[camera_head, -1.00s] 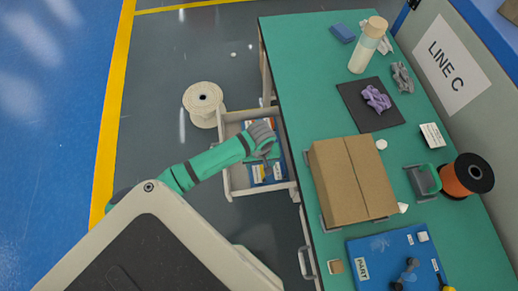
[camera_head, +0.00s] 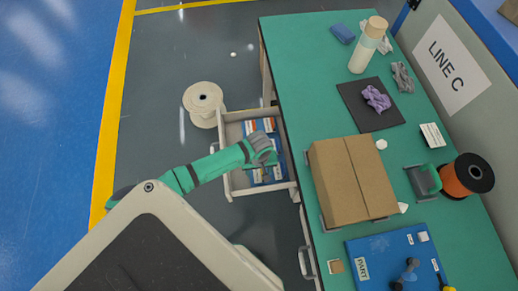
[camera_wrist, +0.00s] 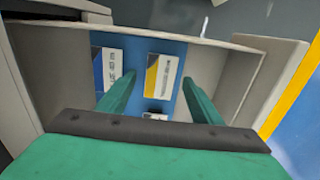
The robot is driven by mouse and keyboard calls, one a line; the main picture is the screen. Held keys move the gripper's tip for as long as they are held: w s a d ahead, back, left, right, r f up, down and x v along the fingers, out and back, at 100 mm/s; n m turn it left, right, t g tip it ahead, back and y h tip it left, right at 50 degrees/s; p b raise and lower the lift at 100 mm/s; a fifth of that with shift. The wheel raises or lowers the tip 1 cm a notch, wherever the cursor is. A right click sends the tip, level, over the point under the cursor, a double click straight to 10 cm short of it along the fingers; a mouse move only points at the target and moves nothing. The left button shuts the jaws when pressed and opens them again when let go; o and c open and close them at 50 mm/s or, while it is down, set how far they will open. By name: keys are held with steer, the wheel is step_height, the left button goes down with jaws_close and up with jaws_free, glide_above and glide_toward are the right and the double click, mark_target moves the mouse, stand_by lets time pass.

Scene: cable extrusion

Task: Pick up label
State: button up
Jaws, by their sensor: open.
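One white label (camera_wrist: 163,76) with black print and a yellow and grey edge lies between my finger tips. Whether the fingertips touch anything is unclear.
Drawer walls (camera_wrist: 60,70) stand close on both sides of my fingers. The green workbench (camera_head: 300,75) is right of the drawer, with a cardboard box (camera_head: 350,180) near its edge. A white cable spool (camera_head: 204,101) stands on the floor to the left.

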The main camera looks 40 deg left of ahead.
steer(key=shift+f, duration=0.2)
steer(key=shift+c, duration=0.3)
steer(key=c, duration=0.8)
steer(key=shift+c, duration=0.2)
steer(key=shift+r, duration=0.1)
